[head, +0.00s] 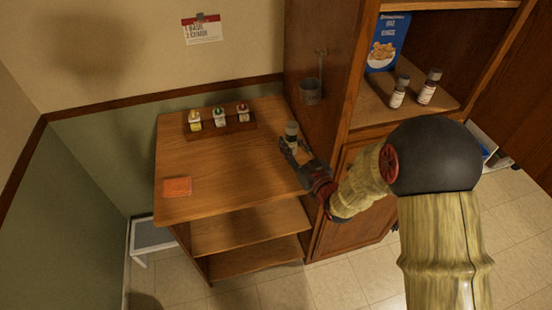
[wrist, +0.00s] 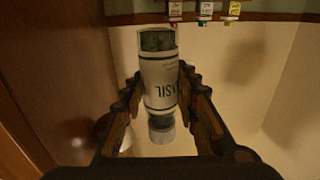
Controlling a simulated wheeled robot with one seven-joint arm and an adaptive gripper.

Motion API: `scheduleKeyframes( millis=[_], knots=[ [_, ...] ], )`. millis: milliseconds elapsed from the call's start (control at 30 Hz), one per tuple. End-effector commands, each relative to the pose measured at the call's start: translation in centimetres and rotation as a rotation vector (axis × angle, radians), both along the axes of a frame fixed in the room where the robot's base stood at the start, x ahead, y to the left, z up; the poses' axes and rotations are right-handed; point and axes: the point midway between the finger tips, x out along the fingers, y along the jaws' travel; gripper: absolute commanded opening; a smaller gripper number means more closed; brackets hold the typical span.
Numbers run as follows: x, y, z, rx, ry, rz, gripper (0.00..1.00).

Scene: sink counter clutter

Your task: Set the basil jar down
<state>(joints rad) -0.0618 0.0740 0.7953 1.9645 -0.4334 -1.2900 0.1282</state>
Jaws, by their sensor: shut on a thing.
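The basil jar (head: 291,131) is a small clear jar with dark green contents, a white label and a grey cap. In the wrist view the jar (wrist: 160,85) stands between both fingers, with part of the name on its label. My gripper (head: 294,148) is shut on it; the fingers also show in the wrist view (wrist: 163,100).
A wooden rack (head: 235,128) with several small bottles stands at the counter's back. An orange sponge-like block (head: 177,187) lies front left. Two white-labelled jars (head: 397,96) and a blue box (head: 387,42) stand in the cabinet. A metal cup (head: 311,91) hangs on its side. The counter's middle is clear.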

Motion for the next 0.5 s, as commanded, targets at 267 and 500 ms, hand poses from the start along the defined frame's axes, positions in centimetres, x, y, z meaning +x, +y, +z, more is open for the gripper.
scheduleKeyframes(
  millis=[267, 500],
  knots=[
    [2.2, 3.6, -4.7, -0.001, 0.002, 0.002, 0.01],
    [2.8, 4.5, -5.8, 0.0, -0.001, 0.0, 0.01]
  ],
)
